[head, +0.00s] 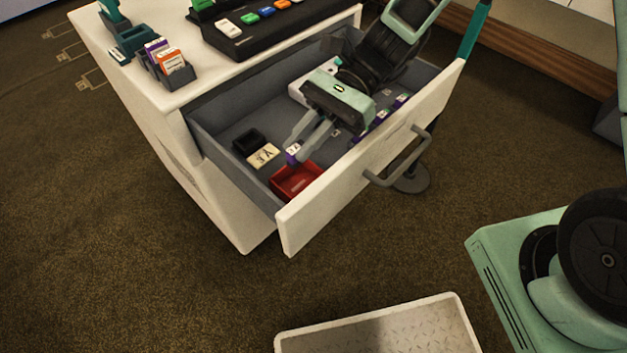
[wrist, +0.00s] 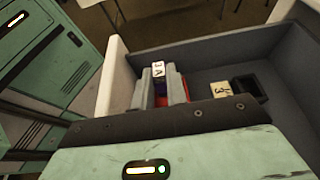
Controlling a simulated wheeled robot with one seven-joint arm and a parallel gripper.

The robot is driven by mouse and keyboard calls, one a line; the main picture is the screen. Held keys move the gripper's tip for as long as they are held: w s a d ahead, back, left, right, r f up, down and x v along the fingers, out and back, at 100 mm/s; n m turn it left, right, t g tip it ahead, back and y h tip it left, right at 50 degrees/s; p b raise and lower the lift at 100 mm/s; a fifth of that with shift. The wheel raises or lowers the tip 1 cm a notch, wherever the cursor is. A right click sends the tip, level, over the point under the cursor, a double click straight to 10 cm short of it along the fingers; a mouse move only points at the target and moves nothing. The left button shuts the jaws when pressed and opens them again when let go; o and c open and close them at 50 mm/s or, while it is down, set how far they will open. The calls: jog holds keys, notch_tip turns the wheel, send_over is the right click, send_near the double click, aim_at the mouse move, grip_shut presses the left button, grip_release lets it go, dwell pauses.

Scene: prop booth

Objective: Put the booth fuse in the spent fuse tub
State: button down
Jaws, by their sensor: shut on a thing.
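The booth fuse appears to be the small purple block with a white marked end (head: 292,151); it also shows in the wrist view (wrist: 158,72). My gripper (head: 297,148) is shut on it inside the open drawer, fingers pointing down and left. A small red open tub (head: 296,181), likely the spent fuse tub, sits in the drawer's front corner, just below the fuse in the head view. In the wrist view, red (wrist: 176,97) shows behind and between my fingers. Whether the fuse is directly over the tub, I cannot tell.
The drawer front (head: 345,170) with its grey handle stands pulled out. In the drawer are a black box (head: 249,141), a cream marked block (head: 263,155) and several purple-and-white blocks (head: 382,115) along the front wall. A white bin (head: 380,335) stands on the floor.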

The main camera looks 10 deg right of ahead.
jog(key=shift+f+b, duration=0.8)
jog(key=shift+f, duration=2.6)
jog(key=shift+f, duration=0.15)
jog(key=c, duration=1.7)
grip_release()
jog(key=shift+r, duration=0.25)
jog(key=p+v, duration=0.2)
jog(key=v, duration=1)
jog(key=shift+f+p, duration=0.1)
jog(key=shift+p, duration=0.3)
